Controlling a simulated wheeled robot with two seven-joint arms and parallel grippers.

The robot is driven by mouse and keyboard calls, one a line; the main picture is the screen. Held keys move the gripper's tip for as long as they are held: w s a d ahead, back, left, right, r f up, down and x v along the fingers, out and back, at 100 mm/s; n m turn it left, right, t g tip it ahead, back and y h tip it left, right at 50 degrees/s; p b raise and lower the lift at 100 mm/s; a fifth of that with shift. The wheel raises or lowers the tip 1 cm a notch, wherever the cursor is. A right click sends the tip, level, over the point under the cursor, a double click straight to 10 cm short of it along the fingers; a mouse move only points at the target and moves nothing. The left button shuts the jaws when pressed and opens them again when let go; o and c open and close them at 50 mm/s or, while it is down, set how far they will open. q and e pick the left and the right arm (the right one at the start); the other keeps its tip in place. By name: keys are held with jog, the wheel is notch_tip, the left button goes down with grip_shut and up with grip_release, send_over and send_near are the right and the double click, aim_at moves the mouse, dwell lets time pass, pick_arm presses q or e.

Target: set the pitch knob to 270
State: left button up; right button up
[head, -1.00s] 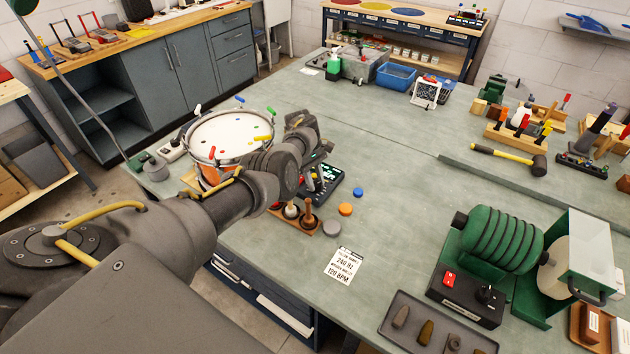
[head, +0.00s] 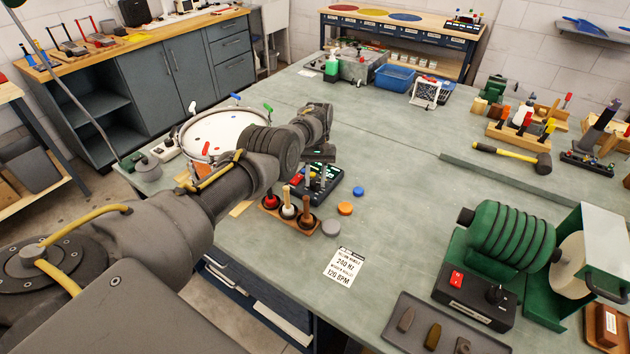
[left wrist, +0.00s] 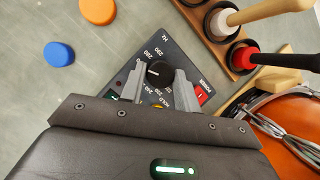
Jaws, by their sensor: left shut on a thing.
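A dark control box (head: 329,190) with a printed dial lies on the bench beside the mallet holder. In the left wrist view the black pitch knob (left wrist: 159,73) sits on its panel (left wrist: 140,68), ringed by numbers such as 250, 260 and 280. A white mark shows on the knob; its exact reading is too small to tell. My left gripper (head: 315,178) points down over the box. In the left wrist view its two grey fingers (left wrist: 160,82) stand on either side of the knob, shut on it. My right gripper is not in view.
A holder with several mallets (head: 290,213) stands close to the box. The drum (head: 215,130) is left, partly behind my arm. Blue (head: 358,191) and orange (head: 345,208) discs lie right. A card (head: 344,265) with Hz and BPM values lies in front.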

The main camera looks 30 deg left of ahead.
pick_arm(q)
jog(key=shift+m+y, duration=0.3)
jog(key=shift+m, duration=0.3)
jog(key=o, duration=1)
jog(key=shift+c, duration=0.2)
jog(key=shift+r, duration=0.1)
